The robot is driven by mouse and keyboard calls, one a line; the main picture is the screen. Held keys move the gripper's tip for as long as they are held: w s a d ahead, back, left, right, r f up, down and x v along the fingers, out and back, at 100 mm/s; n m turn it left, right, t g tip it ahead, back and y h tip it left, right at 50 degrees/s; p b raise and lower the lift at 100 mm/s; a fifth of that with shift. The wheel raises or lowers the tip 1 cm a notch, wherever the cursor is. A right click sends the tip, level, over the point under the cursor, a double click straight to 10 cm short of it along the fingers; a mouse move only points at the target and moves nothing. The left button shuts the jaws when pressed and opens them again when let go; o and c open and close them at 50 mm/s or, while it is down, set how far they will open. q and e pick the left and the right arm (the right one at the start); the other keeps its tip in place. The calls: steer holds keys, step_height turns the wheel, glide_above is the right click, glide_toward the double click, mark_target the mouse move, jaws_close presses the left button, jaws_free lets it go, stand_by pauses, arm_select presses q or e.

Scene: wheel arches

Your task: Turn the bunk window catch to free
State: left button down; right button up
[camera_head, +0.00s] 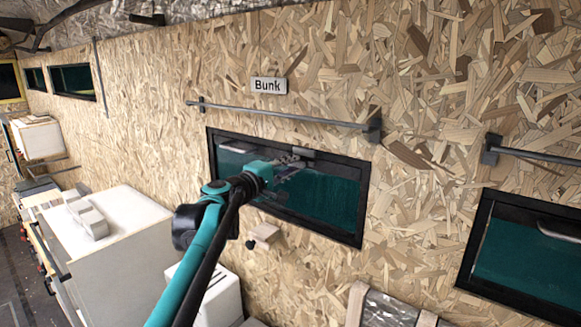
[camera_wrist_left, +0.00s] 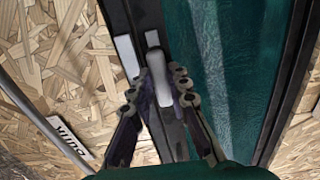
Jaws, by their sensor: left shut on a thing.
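The bunk window (camera_head: 325,205) is a dark-framed teal pane in the chipboard wall, under a white plate reading "Bunk" (camera_head: 268,85). My left gripper (camera_head: 290,165) is at the upper part of this window, with my teal arm coming in from lower left. In the left wrist view, a pale catch handle (camera_wrist_left: 153,62) lies between the two fingers of my left gripper (camera_wrist_left: 162,88), and the fingers are shut on it. The catch's turn is hard to judge from here. A light block (camera_wrist_left: 127,56) sits beside it on the frame. My right gripper is not in view.
A metal rail (camera_head: 285,115) runs above the bunk window. Another dark-framed window (camera_head: 530,250) with a pale handle is at the right. A white-topped cabinet (camera_head: 130,225) stands at the left. A small wooden block (camera_head: 266,233) sticks out below the bunk window.

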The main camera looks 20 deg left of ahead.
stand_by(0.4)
arm_select(q)
steer(key=c, duration=1.4)
jaws_free()
steer(key=shift+c, duration=0.2)
steer(key=v, duration=1.2)
